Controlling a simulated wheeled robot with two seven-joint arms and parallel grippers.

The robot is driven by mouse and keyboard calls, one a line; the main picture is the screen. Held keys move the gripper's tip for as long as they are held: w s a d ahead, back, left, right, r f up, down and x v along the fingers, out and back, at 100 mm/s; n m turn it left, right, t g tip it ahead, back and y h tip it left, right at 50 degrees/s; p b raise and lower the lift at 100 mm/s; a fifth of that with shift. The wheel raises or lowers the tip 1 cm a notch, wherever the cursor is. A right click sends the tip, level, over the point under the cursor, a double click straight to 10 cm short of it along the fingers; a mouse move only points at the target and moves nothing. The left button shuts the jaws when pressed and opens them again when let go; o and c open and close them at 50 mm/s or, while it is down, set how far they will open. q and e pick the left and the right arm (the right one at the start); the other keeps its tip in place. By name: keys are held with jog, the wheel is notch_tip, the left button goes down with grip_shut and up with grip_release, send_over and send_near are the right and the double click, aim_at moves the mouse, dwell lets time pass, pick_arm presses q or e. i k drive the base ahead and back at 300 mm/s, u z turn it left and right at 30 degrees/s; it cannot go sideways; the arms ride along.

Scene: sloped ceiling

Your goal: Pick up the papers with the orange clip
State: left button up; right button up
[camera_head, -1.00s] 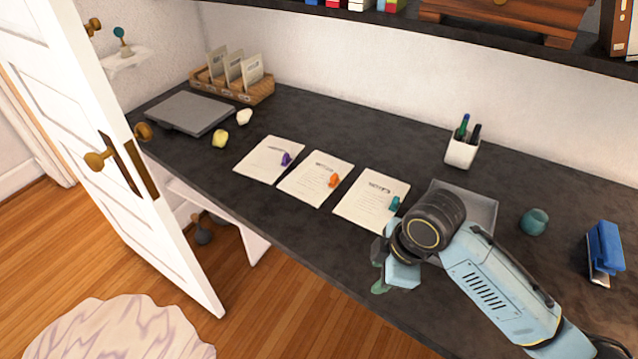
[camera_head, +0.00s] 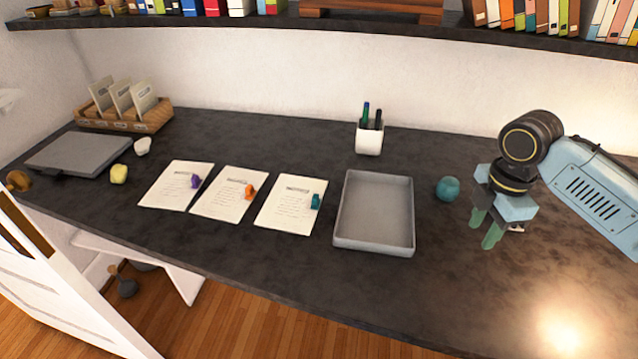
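The papers with the orange clip (camera_head: 228,196) lie flat on the dark desk, in the middle of three paper stacks. The orange clip (camera_head: 249,191) sits at their right edge. The papers with the purple clip (camera_head: 174,187) lie to the left, and those with the teal clip (camera_head: 290,206) lie to the right. My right gripper (camera_head: 482,237) hangs over the right part of the desk, well to the right of the papers. Its two green fingertips are apart with nothing seen between them. My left gripper is not in view.
An empty grey tray (camera_head: 372,246) lies between the papers and my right gripper. A white pen cup (camera_head: 369,140) stands behind it, and a teal round object (camera_head: 448,189) sits beside my gripper. A closed laptop (camera_head: 78,153) and wooden file holder (camera_head: 150,122) are at left. A shelf overhangs the back.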

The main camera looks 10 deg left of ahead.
aim_at(230, 194)
jog(key=z, duration=0.5)
jog(key=i, duration=0.95)
jog(key=u, duration=2.8)
